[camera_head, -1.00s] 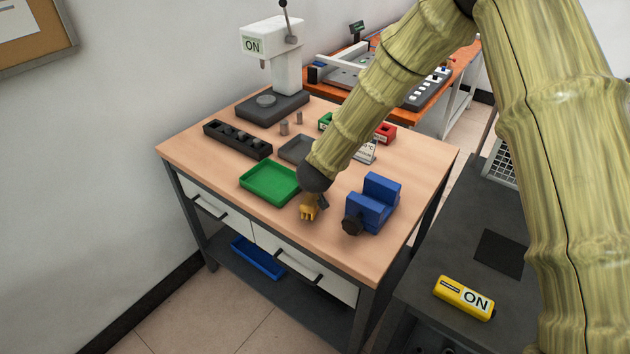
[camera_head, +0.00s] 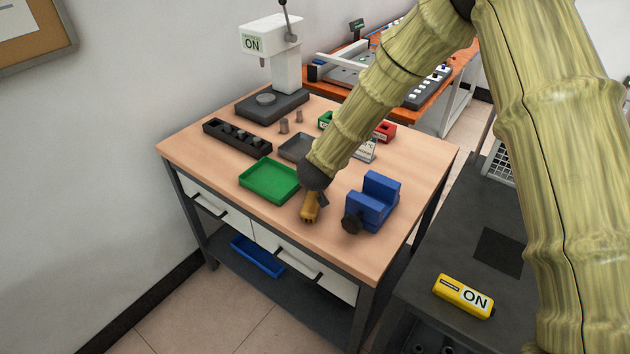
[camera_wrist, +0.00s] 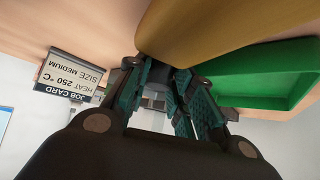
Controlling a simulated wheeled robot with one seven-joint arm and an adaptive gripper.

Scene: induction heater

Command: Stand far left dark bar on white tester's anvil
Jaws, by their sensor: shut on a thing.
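The white tester (camera_head: 285,62) stands at the back left of the wooden bench, with an "ON" label. Its round grey anvil (camera_head: 265,99) is on the dark base and looks bare. A black rack (camera_head: 209,130) in front of it holds several dark, short bars (camera_head: 242,136); which slot is the far left bar's is too small to tell. My gripper (camera_head: 314,194) is over the bench front, between the green tray and the blue vise. It is shut on a yellow object (camera_head: 309,209), which also fills the top of the wrist view (camera_wrist: 215,28).
A green tray (camera_head: 265,197) and a blue vise (camera_head: 373,207) flank my gripper. A job card (camera_wrist: 72,75) reads heat 250 °C, size medium. Red and green bins sit beyond my arm.

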